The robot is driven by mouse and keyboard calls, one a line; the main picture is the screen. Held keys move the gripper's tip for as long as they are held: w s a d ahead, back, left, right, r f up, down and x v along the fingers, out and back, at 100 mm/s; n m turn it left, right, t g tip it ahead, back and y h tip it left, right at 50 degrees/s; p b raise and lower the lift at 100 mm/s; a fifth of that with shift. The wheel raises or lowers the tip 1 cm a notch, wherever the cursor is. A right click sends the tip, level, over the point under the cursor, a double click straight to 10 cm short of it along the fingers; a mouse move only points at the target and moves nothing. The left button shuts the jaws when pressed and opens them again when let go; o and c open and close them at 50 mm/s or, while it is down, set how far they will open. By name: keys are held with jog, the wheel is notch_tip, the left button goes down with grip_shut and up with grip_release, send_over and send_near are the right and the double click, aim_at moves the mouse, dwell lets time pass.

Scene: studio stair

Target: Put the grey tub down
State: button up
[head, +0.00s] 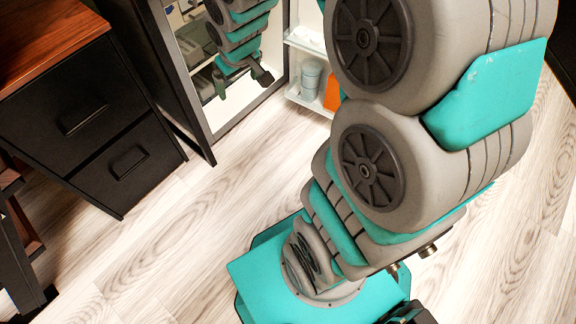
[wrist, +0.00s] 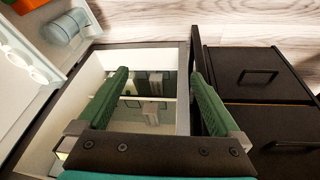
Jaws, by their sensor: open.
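A grey tub (head: 311,76) stands on a white shelf at the edge of an open cabinet in the head view. A grey-blue rounded tub, seemingly the same one, shows at the upper left of the wrist view (wrist: 62,28). My gripper (wrist: 161,74) is open, its two green fingers wide apart with nothing between them. The tub is to the left of the fingers and apart from them.
An orange item (head: 332,93) is beside the tub. A black drawer unit (head: 95,125) with a wooden top (head: 45,40) stands at the left. The pale wood floor (head: 180,240) in front is clear.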

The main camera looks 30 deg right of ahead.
jog(key=s+a+r+g, duration=0.1)
jog(key=s+g, duration=0.1)
jog(key=s, duration=0.7)
jog(key=s+a+r+m+g, duration=0.1)
jog(key=s+r+g, duration=0.1)
jog(key=s, duration=0.7)
jog(key=s+a+r+g, duration=0.1)
jog(key=s, duration=0.8)
jog(key=shift+s+a+r+m+g, duration=0.2)
jog(key=shift+s+m+g, duration=0.1)
jog(key=shift+g, duration=0.1)
